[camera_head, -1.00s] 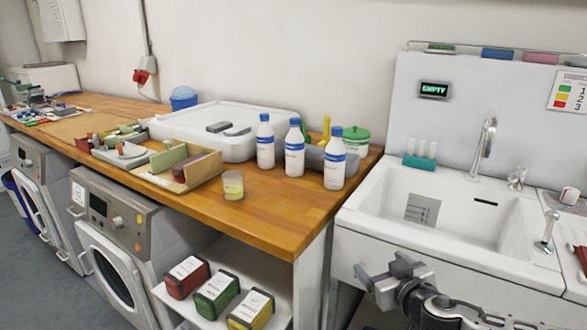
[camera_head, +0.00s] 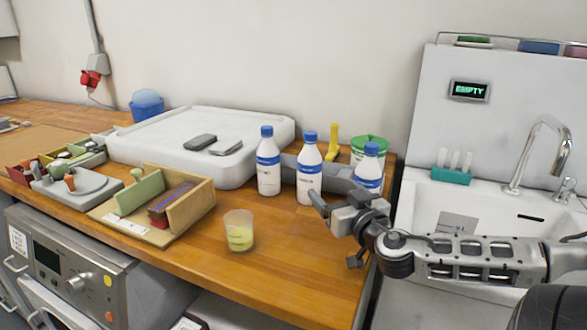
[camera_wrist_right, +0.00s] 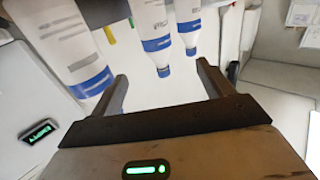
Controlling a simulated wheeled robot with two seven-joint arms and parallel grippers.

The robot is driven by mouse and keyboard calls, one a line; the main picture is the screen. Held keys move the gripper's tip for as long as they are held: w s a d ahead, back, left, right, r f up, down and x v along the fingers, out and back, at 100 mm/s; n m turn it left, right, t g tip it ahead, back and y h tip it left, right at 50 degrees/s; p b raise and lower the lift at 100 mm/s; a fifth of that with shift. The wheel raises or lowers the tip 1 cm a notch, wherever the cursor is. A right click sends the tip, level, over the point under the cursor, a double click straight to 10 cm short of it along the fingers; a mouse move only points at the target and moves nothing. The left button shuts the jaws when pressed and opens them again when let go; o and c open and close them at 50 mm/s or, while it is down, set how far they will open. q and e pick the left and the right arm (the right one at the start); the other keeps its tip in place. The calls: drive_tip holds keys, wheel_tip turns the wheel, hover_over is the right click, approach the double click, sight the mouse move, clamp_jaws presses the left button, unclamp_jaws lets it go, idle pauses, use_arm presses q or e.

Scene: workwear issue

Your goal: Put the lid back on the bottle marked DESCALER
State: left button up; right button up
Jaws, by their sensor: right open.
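Three white bottles with blue tops and blue label bands stand upright near the right end of the wooden counter: a left bottle (camera_head: 268,175), a middle bottle (camera_head: 308,172) and a right bottle (camera_head: 369,169). Their lettering is too small to read, so I cannot tell which is DESCALER. I cannot make out a loose lid. My right gripper (camera_head: 335,230) is open and empty in front of the middle and right bottles, partly covering the right one. Its spread fingers also show in the right wrist view (camera_wrist_right: 162,75), with bottles beyond them. My left gripper is out of view.
A cup with yellow contents (camera_head: 239,238) stands near the counter's front edge. A wooden box (camera_head: 188,214) is left of it, a large white tray (camera_head: 165,148) behind. A green-lidded tub (camera_head: 369,141) stands behind the bottles. The sink (camera_head: 415,205) is right.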

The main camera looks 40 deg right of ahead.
drive_tip(key=b, duration=0.2)
approach(313, 167)
drive_tip(key=shift+w, duration=1.1)
drive_tip(key=x, duration=0.2)
drive_tip(key=p+x, duration=0.1)
drive_tip(key=x, duration=0.2)
drive_tip(key=shift+s+d, duration=0.1)
drive_tip(key=shift+d, duration=0.25)
drive_tip(key=shift+w, duration=0.35)
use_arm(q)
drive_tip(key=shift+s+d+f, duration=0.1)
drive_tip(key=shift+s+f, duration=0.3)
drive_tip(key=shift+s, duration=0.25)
use_arm(e)
drive_tip(key=shift+f, duration=0.1)
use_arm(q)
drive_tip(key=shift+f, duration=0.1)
use_arm(e)
drive_tip(key=shift+d, duration=0.1)
